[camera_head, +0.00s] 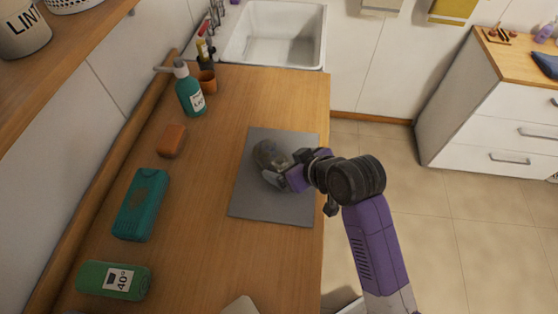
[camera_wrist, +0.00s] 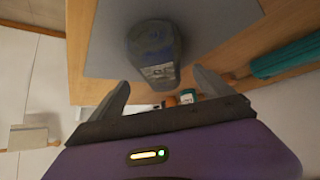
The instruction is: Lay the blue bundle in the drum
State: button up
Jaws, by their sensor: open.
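A rounded grey-blue bundle (camera_head: 268,155) with a paler patch lies on the grey mat (camera_head: 262,205) on the wooden counter; I take it to be the blue bundle. In the wrist view the bundle (camera_wrist: 152,48) is ahead of my fingers, in the gap between them. My gripper (camera_head: 279,172) is open and low over the mat, right beside the bundle. In the wrist view my gripper (camera_wrist: 160,82) has its fingers spread and empty; I cannot tell whether they touch the bundle. I cannot make out a drum in either view.
A white sink (camera_head: 277,35) is behind. A dark blue cloth (camera_head: 546,64) lies on the right cabinet.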

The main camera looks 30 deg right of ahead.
aim_at(277, 163)
jog(key=shift+p+x, duration=0.8)
jog(key=shift+x, duration=2.35)
jog(key=shift+s+f, duration=0.1)
jog(key=shift+s, duration=0.05)
jog(key=c, duration=1.8)
